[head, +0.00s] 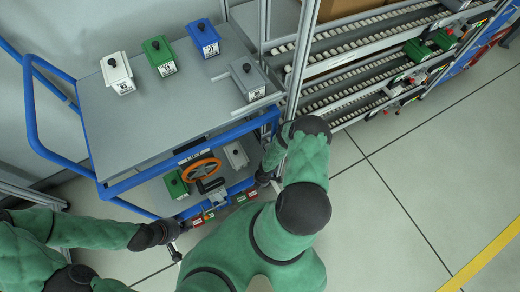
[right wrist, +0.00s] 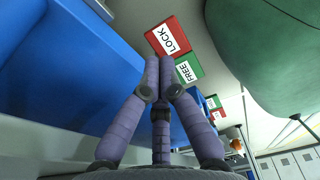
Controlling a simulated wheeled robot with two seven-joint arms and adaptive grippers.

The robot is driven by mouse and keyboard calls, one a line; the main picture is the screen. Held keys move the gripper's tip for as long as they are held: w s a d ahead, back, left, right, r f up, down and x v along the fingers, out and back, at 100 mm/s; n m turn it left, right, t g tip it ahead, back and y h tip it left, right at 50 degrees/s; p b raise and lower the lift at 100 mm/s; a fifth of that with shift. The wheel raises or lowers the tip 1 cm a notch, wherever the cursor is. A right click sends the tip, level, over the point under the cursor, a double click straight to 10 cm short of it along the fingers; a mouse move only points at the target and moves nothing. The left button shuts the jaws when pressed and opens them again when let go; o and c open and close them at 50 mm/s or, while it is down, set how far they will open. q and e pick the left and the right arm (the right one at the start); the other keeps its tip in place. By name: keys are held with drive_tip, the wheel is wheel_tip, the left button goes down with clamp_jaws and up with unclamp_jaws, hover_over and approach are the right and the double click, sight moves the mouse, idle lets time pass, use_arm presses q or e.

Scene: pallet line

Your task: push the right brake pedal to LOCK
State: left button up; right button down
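The right brake pedal shows in the right wrist view as a red LOCK plate (right wrist: 168,37) with a green FREE plate (right wrist: 187,70) beside it. In the head view its small red plate (head: 252,193) sits low at the cart's front right. My right gripper (right wrist: 161,62) has its fingertips together, with nothing seen between them. The tips overlap the pedal's lower edge in the picture; I cannot tell whether they touch. In the head view the right hand is mostly hidden by my arm. My left gripper (head: 176,254) is near the cart's front left corner; its finger opening is unclear.
The blue-framed cart (head: 150,110) carries white, green, blue and grey boxes on top. An orange handwheel (head: 202,170) is on its lower shelf. Another red and green plate pair (head: 203,219) sits at front left. A roller rack (head: 370,50) stands right; the floor beside it is clear.

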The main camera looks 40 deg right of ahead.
drive_tip(key=shift+s+d+r, duration=0.1)
drive_tip(key=shift+d+r, duration=0.05)
drive_tip(key=shift+r, duration=0.8)
drive_tip(key=shift+d+r, duration=0.15)
drive_tip(key=shift+r, duration=0.8)
